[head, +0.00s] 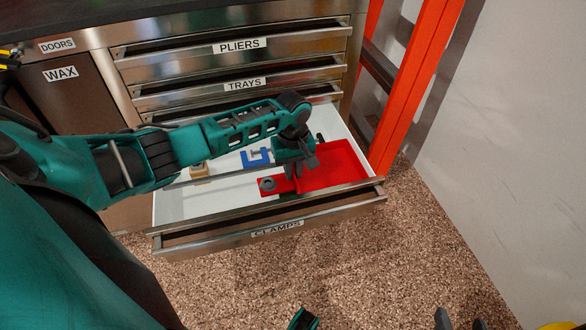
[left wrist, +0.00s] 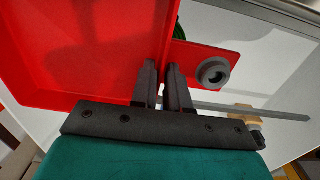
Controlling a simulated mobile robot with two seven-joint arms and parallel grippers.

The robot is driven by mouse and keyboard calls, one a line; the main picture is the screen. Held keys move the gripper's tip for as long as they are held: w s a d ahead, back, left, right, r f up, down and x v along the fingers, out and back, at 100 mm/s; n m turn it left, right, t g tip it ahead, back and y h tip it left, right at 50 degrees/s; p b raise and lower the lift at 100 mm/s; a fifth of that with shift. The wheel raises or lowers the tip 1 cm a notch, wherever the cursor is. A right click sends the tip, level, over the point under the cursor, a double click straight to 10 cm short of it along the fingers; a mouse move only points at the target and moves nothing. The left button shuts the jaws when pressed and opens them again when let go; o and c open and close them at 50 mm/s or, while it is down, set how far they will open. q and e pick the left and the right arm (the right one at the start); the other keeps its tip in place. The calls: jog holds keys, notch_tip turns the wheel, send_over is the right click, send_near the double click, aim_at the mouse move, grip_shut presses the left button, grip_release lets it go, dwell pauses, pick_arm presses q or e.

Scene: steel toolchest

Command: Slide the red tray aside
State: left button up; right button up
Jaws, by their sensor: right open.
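The red tray (head: 335,165) lies in the right part of the open drawer labelled CLAMPS (head: 275,228). A flat red piece with a dark round knob (head: 268,185) sticks out on its left side. My left gripper (head: 300,172) points down at the tray's left wall. In the left wrist view, its fingers (left wrist: 165,75) stand close together on either side of the wall of the red tray (left wrist: 80,50), and the knob (left wrist: 213,72) is just right of them. My right gripper (head: 461,321) is open and empty at the bottom edge, above the floor.
A blue clamp (head: 257,158) lies left of the tray, and a wooden-ended bar clamp (head: 199,171) is farther left. The white drawer floor (head: 180,208) is bare at front left.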

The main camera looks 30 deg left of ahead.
pick_arm(q)
grip_shut()
jog(key=shift+s+f, duration=0.1)
pick_arm(e)
jog(key=shift+d+f, duration=0.1)
dwell(0.7)
dwell(0.3)
